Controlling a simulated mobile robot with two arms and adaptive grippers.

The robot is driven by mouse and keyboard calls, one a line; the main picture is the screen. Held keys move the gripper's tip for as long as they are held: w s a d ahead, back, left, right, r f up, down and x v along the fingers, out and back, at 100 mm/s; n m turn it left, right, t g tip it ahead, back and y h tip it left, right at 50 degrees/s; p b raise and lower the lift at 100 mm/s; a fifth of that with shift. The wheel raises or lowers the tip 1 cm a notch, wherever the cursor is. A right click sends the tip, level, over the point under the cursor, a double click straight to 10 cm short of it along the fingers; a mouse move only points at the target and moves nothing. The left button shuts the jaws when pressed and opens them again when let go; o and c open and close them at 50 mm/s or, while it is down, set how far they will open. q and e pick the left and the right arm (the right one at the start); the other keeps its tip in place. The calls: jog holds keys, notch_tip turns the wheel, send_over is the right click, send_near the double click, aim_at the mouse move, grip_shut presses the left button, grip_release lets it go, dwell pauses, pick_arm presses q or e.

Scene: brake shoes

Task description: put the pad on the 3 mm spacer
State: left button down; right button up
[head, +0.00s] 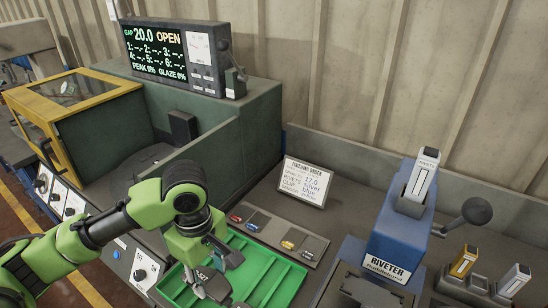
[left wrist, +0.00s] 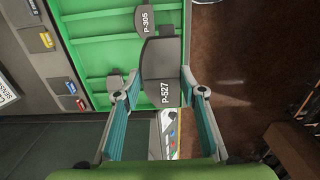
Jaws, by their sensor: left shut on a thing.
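A dark grey pad marked P-527 (left wrist: 158,85) is held between the fingertips of my left gripper (left wrist: 162,88), over the green tray. In the head view my left gripper (head: 212,284) is over the tray's left part, partly covering the pad. Another grey pad marked P-305 (left wrist: 145,22) lies in the tray in the left wrist view. I cannot make out a 3 mm spacer in either view. My right gripper is not in view.
The green tray (head: 281,279) has low dividers. Behind it is a grey rack (head: 272,232) with small coloured pieces and an order card (head: 305,182). A blue riveter (head: 395,240) stands at right. A green-walled machine with a gap display (head: 160,52) stands at back left.

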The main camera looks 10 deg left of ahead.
aim_at(207, 288)
pick_arm(q)
jog(key=m, duration=0.2)
jog(key=shift+s+d+r+m+b, duration=0.2)
jog(key=shift+s+m+b, duration=0.1)
jog(key=shift+b, duration=0.1)
jog(key=m, duration=0.2)
jog(key=m+b, duration=0.1)
jog(key=shift+s+d+r+m, duration=0.2)
jog(key=shift+s+d+m, duration=0.05)
jog(key=shift+s+m, duration=0.15)
jog(key=m, duration=0.2)
jog(key=s+m, duration=0.1)
jog(key=m, duration=0.1)
jog(key=s+m+b, duration=0.1)
jog(key=m, duration=0.1)
jog(key=shift+d+r, duration=0.2)
jog(key=shift+r, duration=0.2)
jog(key=shift+s+m, duration=0.1)
jog(key=shift+m, duration=0.5)
jog(key=shift+r, duration=0.1)
